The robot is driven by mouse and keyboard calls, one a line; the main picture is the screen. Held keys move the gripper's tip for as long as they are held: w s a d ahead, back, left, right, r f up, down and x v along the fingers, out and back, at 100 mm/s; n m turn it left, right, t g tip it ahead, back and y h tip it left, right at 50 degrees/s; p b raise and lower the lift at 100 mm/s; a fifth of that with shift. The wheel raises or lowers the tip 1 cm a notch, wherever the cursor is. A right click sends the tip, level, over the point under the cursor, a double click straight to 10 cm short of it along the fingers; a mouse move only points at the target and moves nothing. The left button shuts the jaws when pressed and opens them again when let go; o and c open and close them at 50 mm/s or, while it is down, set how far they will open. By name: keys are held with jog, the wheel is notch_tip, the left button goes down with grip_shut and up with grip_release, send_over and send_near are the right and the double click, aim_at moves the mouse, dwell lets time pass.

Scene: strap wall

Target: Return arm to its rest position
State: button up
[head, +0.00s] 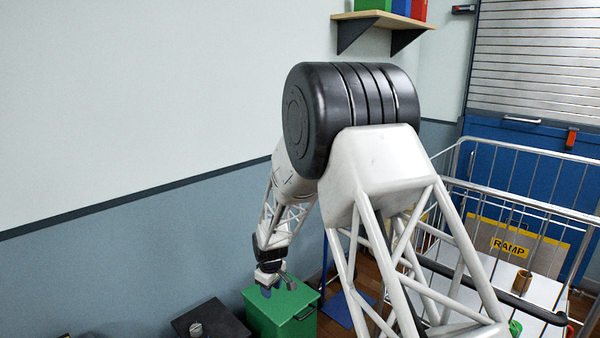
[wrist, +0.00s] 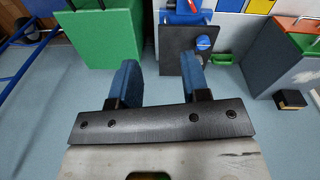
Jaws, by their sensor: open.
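My gripper (head: 272,286) hangs at the end of my arm, left of centre in the head view, in front of or above a green box. In the wrist view my gripper (wrist: 155,82) shows two blue fingers spread apart with nothing between them. The fingers point toward the floor and the objects beyond, and I see no contact with any of them. My large black joint and white lattice link fill the middle of the head view and hide what lies behind.
The green box (head: 281,312) stands below my gripper. A dark panel (head: 212,322) with a knob is left of it. A railed cart (head: 540,290) stands at right. A wall shelf (head: 383,17) holds coloured items. The wrist view shows a grey box (wrist: 285,55) and open floor (wrist: 50,110).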

jog(key=s+d+r+m+t, duration=0.1)
jog(key=s+d+r+m, duration=0.2)
jog(key=s+d+r, duration=0.85)
jog(key=s+d+r+m, duration=0.3)
jog(key=s+d+r, duration=0.5)
jog(key=r, duration=0.6)
jog(key=s+d+r+m, duration=0.1)
jog(key=s+d, duration=0.1)
jog(key=s, duration=0.7)
jog(key=s+d+r+m, duration=0.2)
jog(key=s+d, duration=0.1)
jog(key=s, duration=0.7)
jog(key=s+d+r+m, duration=0.2)
jog(key=s+d, duration=0.1)
jog(key=s, duration=0.6)
jog(key=shift+s+d+r+t, duration=0.15)
jog(key=shift+s+d+t, duration=0.15)
jog(key=shift+t, duration=0.1)
jog(key=shift+w+a, duration=0.1)
jog(key=shift+w, duration=0.05)
